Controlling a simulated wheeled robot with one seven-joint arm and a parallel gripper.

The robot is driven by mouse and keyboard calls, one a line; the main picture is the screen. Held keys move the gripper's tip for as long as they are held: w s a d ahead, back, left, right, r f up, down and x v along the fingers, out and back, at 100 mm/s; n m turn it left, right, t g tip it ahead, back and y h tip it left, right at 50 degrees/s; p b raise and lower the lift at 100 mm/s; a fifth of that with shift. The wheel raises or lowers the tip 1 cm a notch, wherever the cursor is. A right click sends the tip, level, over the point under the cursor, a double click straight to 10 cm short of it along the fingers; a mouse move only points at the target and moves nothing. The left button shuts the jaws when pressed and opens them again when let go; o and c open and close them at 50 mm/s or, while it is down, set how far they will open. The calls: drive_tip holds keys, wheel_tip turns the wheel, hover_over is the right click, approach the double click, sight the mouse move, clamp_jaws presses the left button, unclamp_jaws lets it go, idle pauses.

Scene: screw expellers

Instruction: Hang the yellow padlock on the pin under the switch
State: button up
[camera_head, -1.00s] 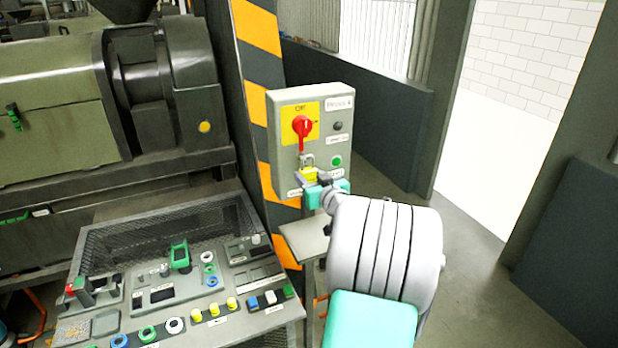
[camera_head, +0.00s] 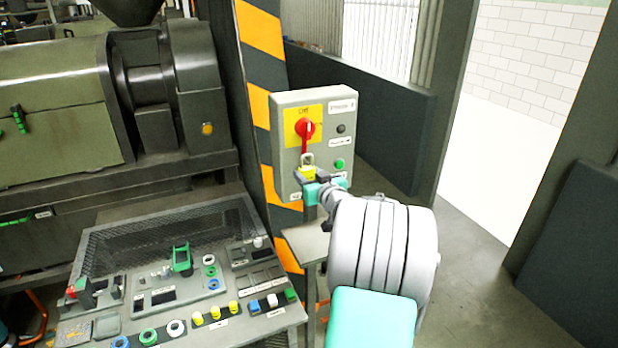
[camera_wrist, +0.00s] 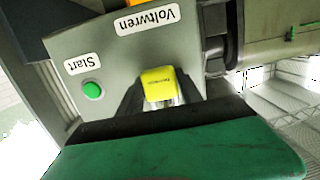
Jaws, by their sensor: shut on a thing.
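The yellow padlock (camera_head: 308,173) is upright in front of the grey switch box, its metal shackle pointing up. The shackle is just below the handle of the red rotary switch (camera_head: 305,129), which points down. My gripper (camera_head: 316,179) is shut on the padlock's body from the lower right. In the wrist view, the padlock (camera_wrist: 159,82) is between the two dark fingers of my gripper (camera_wrist: 162,95). The pin under the switch is not distinguishable; I cannot tell whether the shackle is around it.
The grey switch box (camera_head: 345,108) has a green button (camera_head: 339,164) and a dark one to the right. It stands beside an orange-striped post (camera_head: 262,65). A control desk (camera_head: 170,215) is at the lower left, and open floor lies to the right.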

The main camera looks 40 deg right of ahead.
drive_tip(key=shift+r, duration=0.15)
drive_tip(key=shift+a+f+b, duration=0.1)
drive_tip(key=shift+f+b, duration=0.35)
drive_tip(key=shift+b, duration=0.2)
drive_tip(key=shift+f+b, duration=0.4)
drive_tip(key=shift+f, duration=0.05)
